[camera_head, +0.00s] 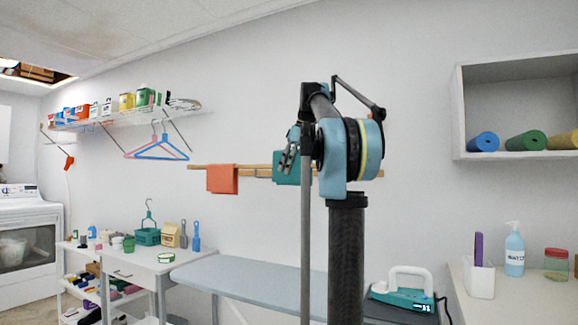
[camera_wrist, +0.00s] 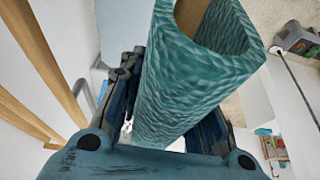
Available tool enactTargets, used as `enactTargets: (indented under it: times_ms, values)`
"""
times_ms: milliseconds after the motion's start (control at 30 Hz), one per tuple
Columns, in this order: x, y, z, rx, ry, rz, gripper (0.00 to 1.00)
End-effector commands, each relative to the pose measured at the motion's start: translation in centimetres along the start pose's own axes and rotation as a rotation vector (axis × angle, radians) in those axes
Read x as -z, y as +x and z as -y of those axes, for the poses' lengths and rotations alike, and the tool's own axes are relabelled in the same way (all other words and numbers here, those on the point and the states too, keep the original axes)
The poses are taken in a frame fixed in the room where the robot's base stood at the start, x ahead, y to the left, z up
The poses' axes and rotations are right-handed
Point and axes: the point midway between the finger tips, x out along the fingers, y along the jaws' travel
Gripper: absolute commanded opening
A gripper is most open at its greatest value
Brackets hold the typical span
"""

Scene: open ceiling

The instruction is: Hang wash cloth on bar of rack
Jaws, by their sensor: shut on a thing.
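The teal wash cloth (camera_wrist: 185,85) fills the middle of the wrist view, a textured, tube-like fold open at its upper end. My gripper (camera_wrist: 165,110) is shut on it, a finger on each side. In the head view my gripper (camera_head: 289,154) is in front of the wall rack, with the teal cloth (camera_head: 283,176) beside and below it. The rack's wooden bars (camera_head: 262,168) run along the wall behind. My arm hides part of the rack.
An orange cloth (camera_head: 222,179) hangs on the rack's left part. An ironing board (camera_head: 250,282) stands below, with a teal iron (camera_head: 405,295) at the right. Hangers (camera_head: 157,148) hang from a wall shelf at left. A white cabinet (camera_head: 470,110) is on the right wall.

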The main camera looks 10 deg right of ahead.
Motion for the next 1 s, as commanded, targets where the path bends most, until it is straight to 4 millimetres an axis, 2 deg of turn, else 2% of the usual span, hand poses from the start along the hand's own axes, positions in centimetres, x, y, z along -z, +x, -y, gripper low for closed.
enactTargets:
  times_ms: [600, 1000]
  values:
    - [-1.1, 3.5, 0.2, 0.002, -0.005, 0.000, 0.07]
    - [-1.3, 4.0, 0.2, 0.002, -0.006, 0.000, 0.07]
